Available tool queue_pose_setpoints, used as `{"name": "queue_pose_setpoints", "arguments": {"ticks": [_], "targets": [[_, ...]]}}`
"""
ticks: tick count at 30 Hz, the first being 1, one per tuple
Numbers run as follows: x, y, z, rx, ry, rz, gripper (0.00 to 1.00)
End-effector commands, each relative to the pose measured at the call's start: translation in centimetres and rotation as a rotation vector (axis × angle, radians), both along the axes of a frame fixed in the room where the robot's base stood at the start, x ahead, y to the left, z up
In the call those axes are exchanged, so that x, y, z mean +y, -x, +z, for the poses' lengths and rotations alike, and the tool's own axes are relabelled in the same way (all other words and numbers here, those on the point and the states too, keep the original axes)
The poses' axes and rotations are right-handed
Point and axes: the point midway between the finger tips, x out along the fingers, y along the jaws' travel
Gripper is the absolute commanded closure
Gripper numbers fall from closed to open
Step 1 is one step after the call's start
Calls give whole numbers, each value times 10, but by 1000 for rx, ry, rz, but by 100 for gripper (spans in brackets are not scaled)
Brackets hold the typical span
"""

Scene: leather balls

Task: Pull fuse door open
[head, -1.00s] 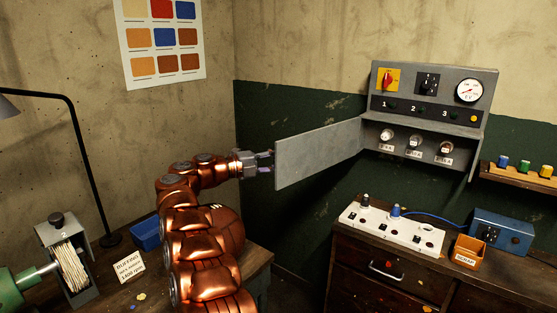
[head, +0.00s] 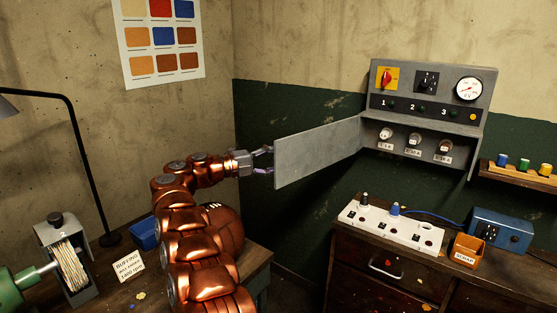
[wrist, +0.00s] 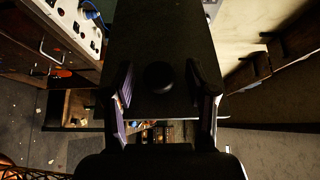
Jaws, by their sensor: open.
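The fuse door (head: 318,152) is a flat grey panel, swung wide open and standing out to the left from the fuse box (head: 432,104). My gripper (head: 267,160) is at the door's free left edge with its fingers spread. In the wrist view, the door's dark face (wrist: 155,30) fills the middle. A round dark knob (wrist: 160,76) on it lies between my two open fingers, with visible space on both sides. The knob is hidden in the head view.
Several fuses (head: 414,139) show in the opened box. A white socket strip (head: 392,226), a blue box (head: 500,231) and an orange bin (head: 468,249) stand on the cabinet below. A brown leather ball (head: 224,228) rests on the left bench behind my arm.

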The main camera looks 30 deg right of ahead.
Motion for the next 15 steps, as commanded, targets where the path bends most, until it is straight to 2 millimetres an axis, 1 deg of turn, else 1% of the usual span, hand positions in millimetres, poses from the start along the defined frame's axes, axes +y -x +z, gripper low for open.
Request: {"name": "queue_pose_setpoints", "arguments": {"ticks": [6, 15], "targets": [[36, -7, -1, 1, 2, 2, 44], [79, -14, 0, -2, 2, 0, 44]]}}
